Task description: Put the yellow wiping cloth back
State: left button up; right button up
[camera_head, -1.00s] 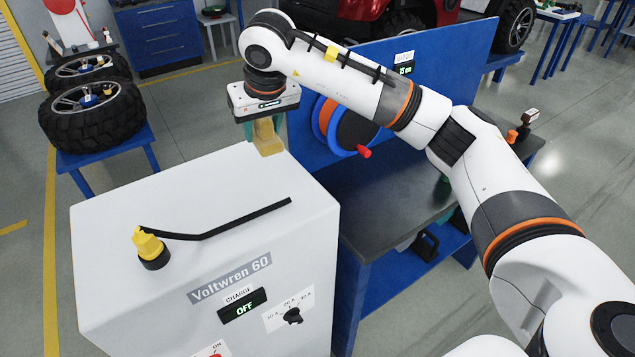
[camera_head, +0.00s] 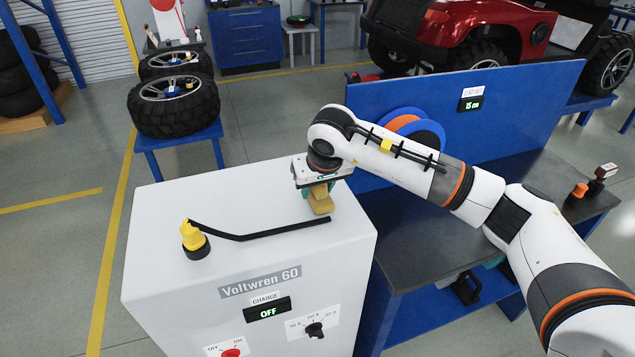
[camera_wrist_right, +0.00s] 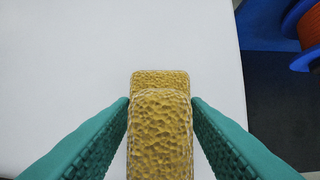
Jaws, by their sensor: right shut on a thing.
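The yellow wiping cloth (camera_head: 321,205) is a small folded block with a rough, pitted surface. My right gripper (camera_head: 316,190) is shut on it, just over the far right part of the white Voltwren 60 cabinet top (camera_head: 265,190). In the right wrist view the cloth (camera_wrist_right: 160,130) sits between the two teal fingers (camera_wrist_right: 160,112), with the white top behind it. I cannot tell whether the cloth touches the top. My left gripper is not in view.
A black bar (camera_head: 275,232) lies across the cabinet top, close to the cloth, from a yellow-capped post (camera_head: 193,238) at left. A blue panel with a reel (camera_head: 412,128) and a dark bench (camera_head: 440,225) stand at right.

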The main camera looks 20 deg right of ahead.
jog(key=shift+f, duration=0.1)
jog(key=shift+f, duration=0.1)
jog(key=o, duration=0.9)
jog(key=shift+o, duration=0.2)
jog(key=b+v, duration=0.3)
jog(key=v, duration=0.9)
